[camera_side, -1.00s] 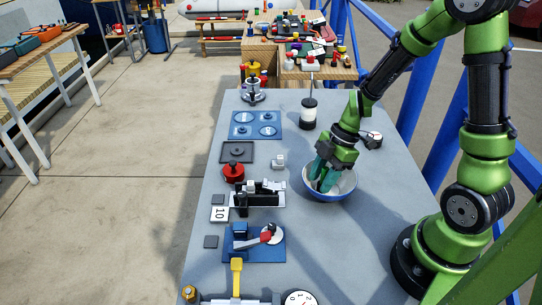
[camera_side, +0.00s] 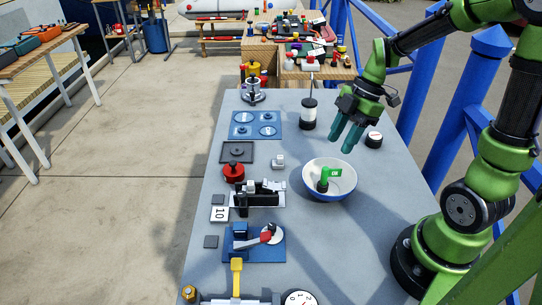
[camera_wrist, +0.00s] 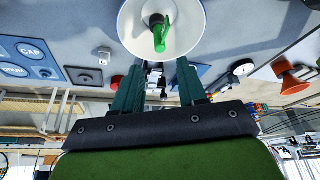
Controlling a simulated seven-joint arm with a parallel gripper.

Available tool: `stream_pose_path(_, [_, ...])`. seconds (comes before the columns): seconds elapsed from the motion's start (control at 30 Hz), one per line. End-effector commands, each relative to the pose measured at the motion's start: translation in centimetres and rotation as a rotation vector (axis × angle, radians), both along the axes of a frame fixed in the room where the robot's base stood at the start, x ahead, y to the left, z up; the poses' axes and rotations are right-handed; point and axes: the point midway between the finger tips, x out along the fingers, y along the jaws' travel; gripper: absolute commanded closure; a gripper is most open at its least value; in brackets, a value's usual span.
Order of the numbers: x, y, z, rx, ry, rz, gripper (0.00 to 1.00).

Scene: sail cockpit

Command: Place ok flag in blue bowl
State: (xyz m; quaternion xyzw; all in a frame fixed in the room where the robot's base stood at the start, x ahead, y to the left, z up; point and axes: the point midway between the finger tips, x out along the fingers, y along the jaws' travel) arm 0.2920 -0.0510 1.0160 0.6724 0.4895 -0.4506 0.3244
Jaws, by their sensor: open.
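The green ok flag (camera_side: 325,178) stands inside the blue bowl (camera_side: 346,193), which is white inside and blue outside. The flag's green panel with a light "OK" mark points right in the side view. The flag (camera_wrist: 161,36) and bowl (camera_wrist: 193,38) also show at the top of the wrist view. My gripper (camera_side: 346,148) is open and empty, above and behind the bowl, apart from the flag. Its teal fingers also show in the wrist view (camera_wrist: 158,85).
On the grey table stand a black-and-white cylinder (camera_side: 309,114), a round gauge (camera_side: 374,139), a red knob (camera_side: 233,171), blue plates (camera_side: 256,124) and a blue lever fixture (camera_side: 255,243).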

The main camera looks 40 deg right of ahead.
Motion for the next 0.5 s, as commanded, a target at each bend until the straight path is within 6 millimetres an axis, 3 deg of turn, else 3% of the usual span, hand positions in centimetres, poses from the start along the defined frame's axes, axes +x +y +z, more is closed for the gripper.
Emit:
stream_pose_path(0.23, [-0.4, 1.0, 2.2, -0.021, 0.014, -0.157, 0.59])
stream_pose_path(0.5, [-2.2, 4.6, 6.3, 0.015, 0.017, -0.716, 0.59])
